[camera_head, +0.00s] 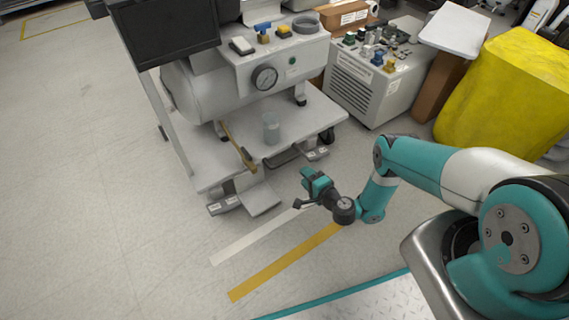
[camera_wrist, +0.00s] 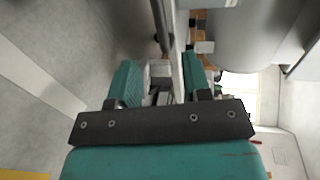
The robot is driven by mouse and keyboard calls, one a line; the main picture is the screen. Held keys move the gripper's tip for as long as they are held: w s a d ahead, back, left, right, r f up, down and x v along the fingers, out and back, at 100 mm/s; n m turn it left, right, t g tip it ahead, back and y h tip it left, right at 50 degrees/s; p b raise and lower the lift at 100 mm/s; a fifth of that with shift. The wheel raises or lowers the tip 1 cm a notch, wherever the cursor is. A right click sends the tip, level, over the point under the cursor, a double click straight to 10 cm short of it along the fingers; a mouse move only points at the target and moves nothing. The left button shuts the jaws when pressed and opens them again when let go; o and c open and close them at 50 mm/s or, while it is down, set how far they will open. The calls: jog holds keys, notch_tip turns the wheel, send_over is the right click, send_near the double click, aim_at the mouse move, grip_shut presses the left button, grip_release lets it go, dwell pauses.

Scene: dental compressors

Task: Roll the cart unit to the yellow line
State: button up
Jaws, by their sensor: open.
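The cart unit (camera_head: 292,118) is a white wheeled cart with a grey tank, a pressure gauge and a dark screen. It stands on the floor beyond the lines. The yellow line (camera_head: 284,263) lies on the near floor, apart from the cart; its corner shows in the wrist view (camera_wrist: 22,175). My gripper (camera_head: 303,188) is open just in front of the cart's near lower edge. In the wrist view, my teal fingers (camera_wrist: 160,75) stand apart with pale cart parts seen between or beyond them. I cannot tell whether they touch the cart.
A white line (camera_head: 255,237) lies between the cart and the yellow line. A grey vented unit (camera_head: 367,85) and a yellow-covered object (camera_head: 505,95) stand at the right. Left floor is clear.

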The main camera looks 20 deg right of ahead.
aim_at(286, 160)
jog(key=b+x, duration=1.2)
jog(key=b, duration=0.2)
jog(key=shift+a+f+b, duration=0.1)
jog(key=shift+f+b, duration=0.05)
jog(key=shift+b, duration=0.2)
jog(key=shift+b+x, duration=0.3)
jog(key=shift+x, duration=0.45)
grip_shut()
